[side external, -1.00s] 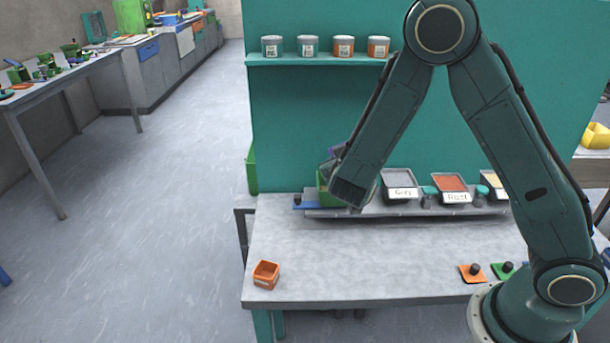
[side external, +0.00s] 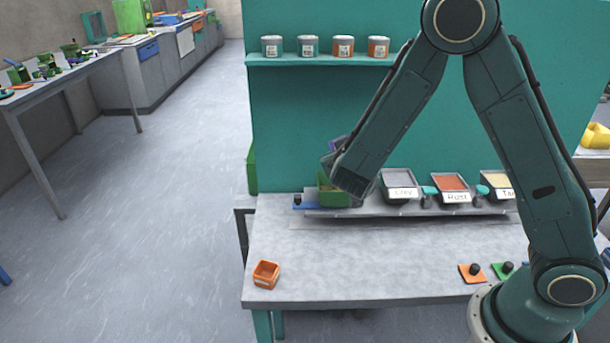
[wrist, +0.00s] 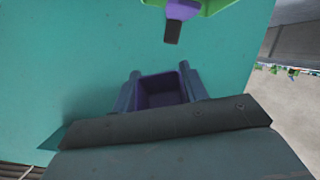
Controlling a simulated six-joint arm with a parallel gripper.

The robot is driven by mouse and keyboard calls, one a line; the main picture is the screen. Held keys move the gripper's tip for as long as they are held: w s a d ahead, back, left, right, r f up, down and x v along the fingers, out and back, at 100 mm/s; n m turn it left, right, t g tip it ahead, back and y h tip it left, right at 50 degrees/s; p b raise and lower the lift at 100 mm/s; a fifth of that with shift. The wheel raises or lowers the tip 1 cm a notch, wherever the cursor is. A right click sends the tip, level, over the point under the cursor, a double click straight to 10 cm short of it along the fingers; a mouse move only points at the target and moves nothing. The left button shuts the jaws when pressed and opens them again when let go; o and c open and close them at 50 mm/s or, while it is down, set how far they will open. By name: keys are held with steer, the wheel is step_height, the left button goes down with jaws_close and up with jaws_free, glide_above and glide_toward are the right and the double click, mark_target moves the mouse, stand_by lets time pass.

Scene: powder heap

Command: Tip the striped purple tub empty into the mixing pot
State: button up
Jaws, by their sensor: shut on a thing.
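A purple tub (wrist: 162,91) sits between the two fingers of my gripper (wrist: 160,90) in the wrist view, which is shut on it. I look into its dark purple inside; no powder or stripes can be made out. In the side view a small purple part of it (side external: 338,144) shows behind my wrist, and the fingers are mostly hidden. A green pot (side external: 328,196), probably the mixing pot, stands just below, at the left end of the grey rack, partly covered by my wrist. The tub is above it; its exact tilt I cannot tell.
Grey trays with labels, one with grey powder (side external: 400,187) and one with rust powder (side external: 451,183), stand right of the pot. A blue piece with a dark knob (side external: 304,203) lies left of it. An orange cup (side external: 266,274) stands front left. The middle tabletop is clear.

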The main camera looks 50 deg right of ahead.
steer(key=shift+r, duration=1.1)
steer(key=n, duration=0.3)
steer(key=shift+r+n, duration=0.1)
steer(key=shift+n, duration=0.2)
steer(key=n, duration=0.4)
steer(key=shift+r, duration=0.1)
steer(key=shift+n, duration=0.4)
steer(key=n, duration=0.6)
steer(key=shift+r, duration=0.2)
steer(key=shift+n, duration=0.7)
